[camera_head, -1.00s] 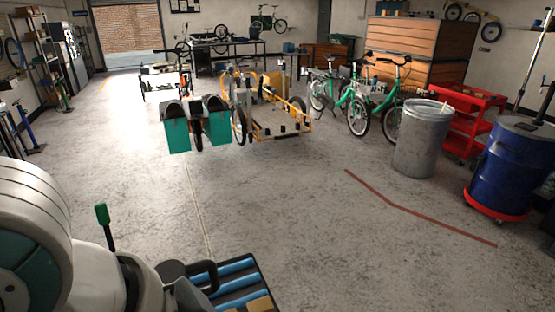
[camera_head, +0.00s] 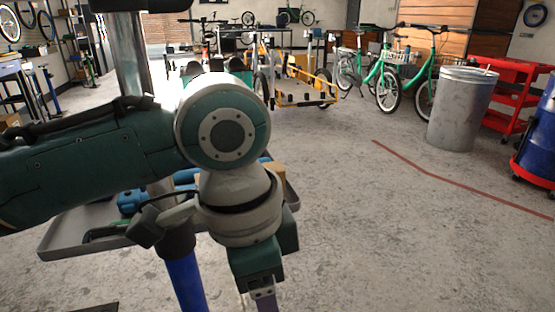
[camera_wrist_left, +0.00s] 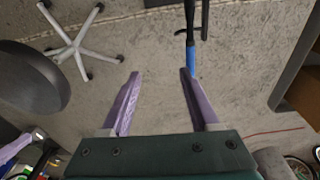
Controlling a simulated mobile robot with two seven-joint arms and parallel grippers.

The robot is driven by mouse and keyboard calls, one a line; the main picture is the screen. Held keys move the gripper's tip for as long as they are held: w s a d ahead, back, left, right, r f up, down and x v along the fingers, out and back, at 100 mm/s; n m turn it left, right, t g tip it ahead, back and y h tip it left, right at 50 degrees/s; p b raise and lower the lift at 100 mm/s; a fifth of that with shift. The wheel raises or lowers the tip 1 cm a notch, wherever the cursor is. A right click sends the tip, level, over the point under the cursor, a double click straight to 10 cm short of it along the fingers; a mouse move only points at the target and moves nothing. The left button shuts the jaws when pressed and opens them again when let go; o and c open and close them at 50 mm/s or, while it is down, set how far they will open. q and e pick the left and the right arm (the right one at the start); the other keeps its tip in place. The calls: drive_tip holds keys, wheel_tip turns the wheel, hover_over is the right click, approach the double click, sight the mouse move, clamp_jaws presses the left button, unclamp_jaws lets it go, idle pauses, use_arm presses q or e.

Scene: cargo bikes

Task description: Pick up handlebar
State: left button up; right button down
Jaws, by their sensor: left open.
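My left gripper (camera_wrist_left: 159,73) is open, with two purple fingers apart and nothing between them in the left wrist view. In the head view the same gripper (camera_head: 263,293) points down at the bottom middle, cut off by the frame edge. I cannot single out a loose handlebar nearby. A black bar with a blue section (camera_wrist_left: 192,60) is just ahead of the right-hand finger in the wrist view; I cannot tell whether it is part of a handlebar or a stand. Handlebars (camera_head: 383,28) show on the green bikes far off.
A grey tray (camera_head: 62,240) on a blue post (camera_head: 186,284) holds blue items, partly hidden behind my left arm. A metal bin (camera_head: 462,108), red cart (camera_head: 515,92) and blue drum (camera_head: 537,150) stand at right. The floor at middle right is clear.

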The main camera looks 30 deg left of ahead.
use_arm(q)
drive_tip(key=shift+n+g+y, duration=0.3)
drive_tip(key=shift+g+y, duration=0.1)
drive_tip(key=shift+y, duration=0.2)
drive_tip(key=w+a+f+b, duration=0.1)
drive_tip(key=a+f+b, duration=0.1)
drive_tip(key=f+b, duration=0.4)
drive_tip(key=w+a+f+b, duration=0.1)
drive_tip(key=a+f+b, duration=0.1)
drive_tip(key=f+b, duration=0.4)
drive_tip(key=w+a+f+b, duration=0.1)
drive_tip(key=a+f+b, duration=0.1)
drive_tip(key=f+b, duration=0.3)
drive_tip(key=shift+w+f+b, duration=0.2)
drive_tip(key=shift+f, duration=0.7)
drive_tip(key=shift+w+f+b, duration=0.2)
drive_tip(key=shift+f, duration=0.7)
drive_tip(key=f+b, duration=0.2)
drive_tip(key=a+f+b, duration=0.1)
drive_tip(key=f, duration=0.2)
drive_tip(key=shift+b, duration=0.4)
drive_tip(key=shift+r, duration=0.15)
clamp_jaws()
